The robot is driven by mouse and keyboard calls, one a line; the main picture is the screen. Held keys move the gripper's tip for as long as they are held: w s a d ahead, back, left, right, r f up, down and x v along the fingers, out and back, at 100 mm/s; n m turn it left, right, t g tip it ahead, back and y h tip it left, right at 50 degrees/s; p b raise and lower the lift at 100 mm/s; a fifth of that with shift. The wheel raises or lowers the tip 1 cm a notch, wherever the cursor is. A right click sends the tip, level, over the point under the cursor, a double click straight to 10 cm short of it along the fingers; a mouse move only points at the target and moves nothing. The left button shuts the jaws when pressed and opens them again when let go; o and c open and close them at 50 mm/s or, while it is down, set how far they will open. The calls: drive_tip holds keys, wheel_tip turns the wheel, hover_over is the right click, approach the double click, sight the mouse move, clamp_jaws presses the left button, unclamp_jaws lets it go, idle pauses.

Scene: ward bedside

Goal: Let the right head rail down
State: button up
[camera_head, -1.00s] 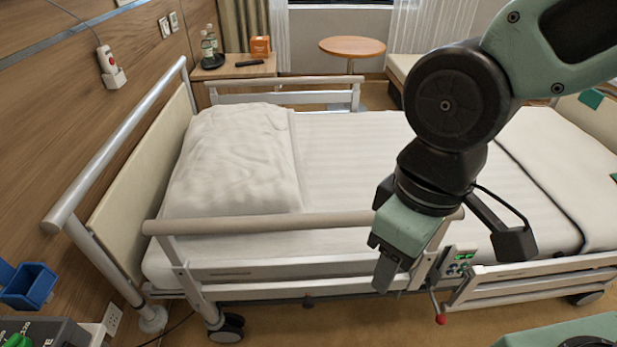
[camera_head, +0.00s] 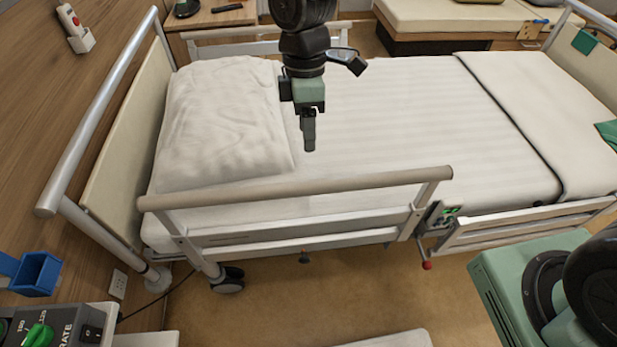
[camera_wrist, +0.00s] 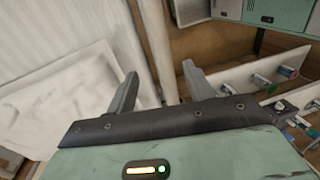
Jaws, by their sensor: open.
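The near-side head rail (camera_head: 310,188) of the bed is raised, its beige top bar running level beside the pillow. A lever with a red knob (camera_head: 427,265) hangs below the rail's right end, beside a small control panel (camera_head: 443,213). My gripper (camera_head: 309,148) points down and appears over the mattress beside the pillow, beyond the rail in the picture. In the wrist view its two fingers (camera_wrist: 158,90) are spread and empty. A pale bar, seemingly the rail (camera_wrist: 157,45), runs behind the gap between them. I cannot tell its distance.
The pillow (camera_head: 225,125) lies at the head end. The near foot-side rail (camera_head: 520,228) sits low. The far head rail (camera_head: 255,47) is up. A blue holder (camera_head: 36,273) and a device with a green knob (camera_head: 38,335) are at lower left. Floor before the bed is partly clear.

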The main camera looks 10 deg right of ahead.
sight(308, 182)
drive_tip(key=s+f, duration=0.1)
drive_tip(key=f, duration=0.7)
drive_tip(key=s+f+p, duration=0.1)
drive_tip(key=f, duration=0.4)
drive_tip(key=shift+s+f, duration=0.1)
drive_tip(key=shift+s, duration=0.25)
clamp_jaws()
drive_tip(key=shift+a, duration=0.1)
